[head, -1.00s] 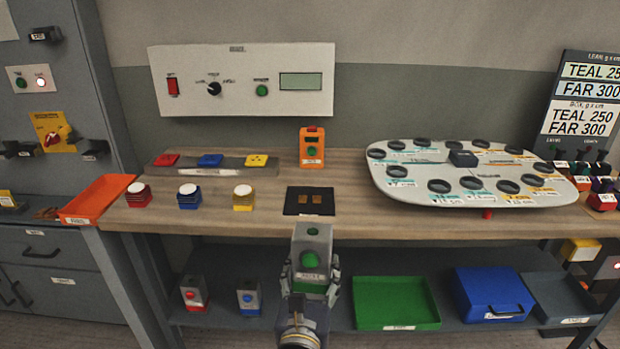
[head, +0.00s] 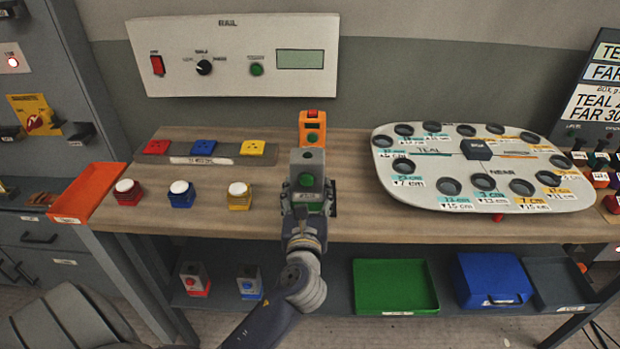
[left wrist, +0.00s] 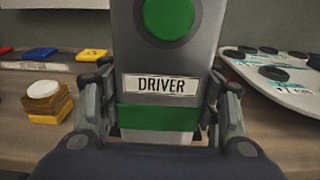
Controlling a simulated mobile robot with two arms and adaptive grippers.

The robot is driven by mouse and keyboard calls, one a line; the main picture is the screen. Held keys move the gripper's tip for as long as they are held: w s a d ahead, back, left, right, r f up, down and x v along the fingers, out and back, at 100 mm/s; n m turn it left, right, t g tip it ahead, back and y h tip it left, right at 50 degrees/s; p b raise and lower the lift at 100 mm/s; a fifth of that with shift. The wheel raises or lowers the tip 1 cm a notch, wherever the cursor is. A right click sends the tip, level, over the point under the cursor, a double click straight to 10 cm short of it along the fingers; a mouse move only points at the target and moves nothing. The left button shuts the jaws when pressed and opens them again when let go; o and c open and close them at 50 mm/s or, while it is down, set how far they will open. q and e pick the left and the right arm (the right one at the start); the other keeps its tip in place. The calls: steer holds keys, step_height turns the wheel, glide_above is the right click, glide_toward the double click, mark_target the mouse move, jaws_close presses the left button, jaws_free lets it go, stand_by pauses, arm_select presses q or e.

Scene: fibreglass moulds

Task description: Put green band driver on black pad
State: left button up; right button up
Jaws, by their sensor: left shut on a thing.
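The green band driver (head: 307,163) is a grey block with a green button and a green band at its lower part. My left gripper (head: 309,205) is shut on it and holds it upright over the front middle of the bench. In the left wrist view the driver (left wrist: 160,62) shows its DRIVER label and green band, with the fingers (left wrist: 160,112) on both sides. The black pad is hidden behind the driver and gripper in the head view, so I cannot tell whether the driver touches it. My right gripper is not in view.
An orange device (head: 312,128) stands just behind the driver. Red, blue and yellow jars (head: 182,195) are to the left, an orange tray (head: 88,193) farther left. A white board with black rings (head: 480,165) is to the right. A green tray (head: 395,287) is on the shelf below.

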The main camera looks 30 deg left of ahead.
arm_select(q)
steer(key=x, duration=0.9)
steer(key=shift+w+f, duration=0.1)
steer(key=shift+f, duration=0.3)
steer(key=shift+w+f, duration=0.15)
steer(key=shift+f, duration=1.7)
steer(key=shift+f, duration=0.15)
steer(key=o, duration=1.3)
